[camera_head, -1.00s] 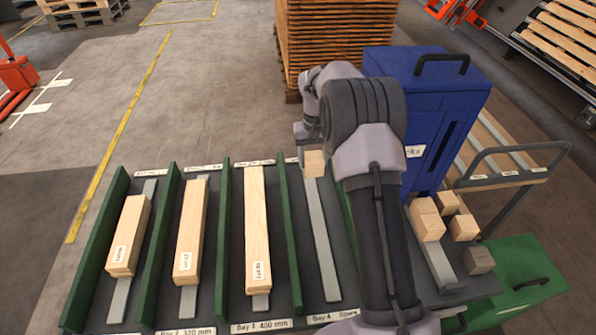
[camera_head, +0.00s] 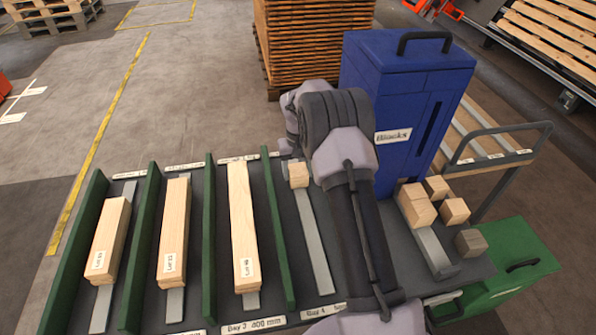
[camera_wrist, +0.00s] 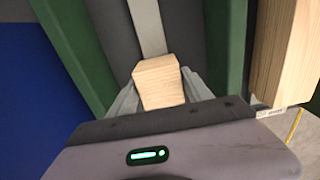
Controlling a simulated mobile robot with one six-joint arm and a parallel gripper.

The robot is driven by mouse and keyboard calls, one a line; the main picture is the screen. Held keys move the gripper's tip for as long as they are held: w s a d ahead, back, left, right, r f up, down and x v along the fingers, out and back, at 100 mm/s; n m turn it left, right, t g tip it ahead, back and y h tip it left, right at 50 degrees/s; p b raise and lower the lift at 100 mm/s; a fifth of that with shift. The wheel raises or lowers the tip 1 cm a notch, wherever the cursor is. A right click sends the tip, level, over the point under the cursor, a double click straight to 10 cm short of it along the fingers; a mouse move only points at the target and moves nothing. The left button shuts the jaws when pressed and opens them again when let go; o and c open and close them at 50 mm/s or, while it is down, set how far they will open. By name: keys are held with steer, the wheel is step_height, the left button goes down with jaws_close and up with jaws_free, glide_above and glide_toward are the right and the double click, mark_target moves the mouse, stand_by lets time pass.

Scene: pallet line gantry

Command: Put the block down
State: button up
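A small light wood block (camera_head: 299,175) is at the far end of Bay 4, over its grey centre strip (camera_head: 317,240). In the wrist view the block (camera_wrist: 160,84) sits between the two fingers of my gripper (camera_wrist: 160,92), one at each side, and they look closed on it. The grey strip (camera_wrist: 147,28) runs away beyond the block. I cannot tell whether the block's underside touches the strip. In the head view my arm hides most of my gripper.
Long timbers lie in the three bays to the left, such as the Bay 3 timber (camera_head: 242,225). Green dividers (camera_head: 279,235) separate the bays. A blue Blocks cabinet (camera_head: 400,110) stands right of my arm. Several loose blocks (camera_head: 418,207) lie near it. Bay 4 is otherwise clear.

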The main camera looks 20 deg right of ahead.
steer(key=shift+o, duration=1.1)
steer(key=shift+r, duration=0.4)
step_height(320, 180, up, 11)
steer(key=p, duration=0.5)
step_height(320, 180, up, 13)
steer(key=t, duration=0.2)
glide_above(298, 169)
steer(key=s+a, duration=0.5)
steer(key=s+a+r, duration=0.3)
steer(key=s+r, duration=0.3)
steer(key=s+a+r+m+t+y, duration=0.1)
steer(key=s+a, duration=0.3)
steer(key=s, duration=0.8)
steer(key=s+a+m+t+y, duration=0.1)
steer(key=s+a, duration=0.3)
steer(key=s, duration=0.8)
steer(key=shift+a+r+t, duration=0.15)
steer(key=shift+r+t, duration=0.25)
steer(key=shift+t, duration=0.5)
